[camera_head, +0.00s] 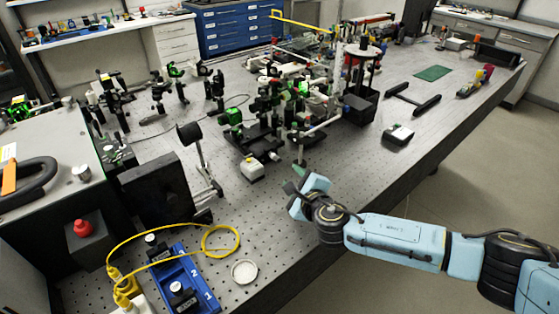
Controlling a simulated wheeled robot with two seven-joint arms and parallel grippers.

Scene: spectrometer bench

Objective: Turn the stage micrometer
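The optical stage assembly (262,135), dark with green-lit optics, stands on the perforated bench in the middle of the view. I cannot pick out the micrometer knob for certain at this size. My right gripper (299,175) comes in from the right and points at the near side of the assembly, low over the bench near its front edge. Its fingers are small and partly hidden by its own light-blue body, so I cannot tell whether they are open or touching anything. My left gripper is not in view.
A small white-topped box (251,169) sits left of my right gripper. A black panel (158,187), a blue tray (182,281) with a yellow cable (221,229) and a round white dish (244,271) are at the near left. A dark handheld device (398,135) lies on the right, with bare bench around it.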

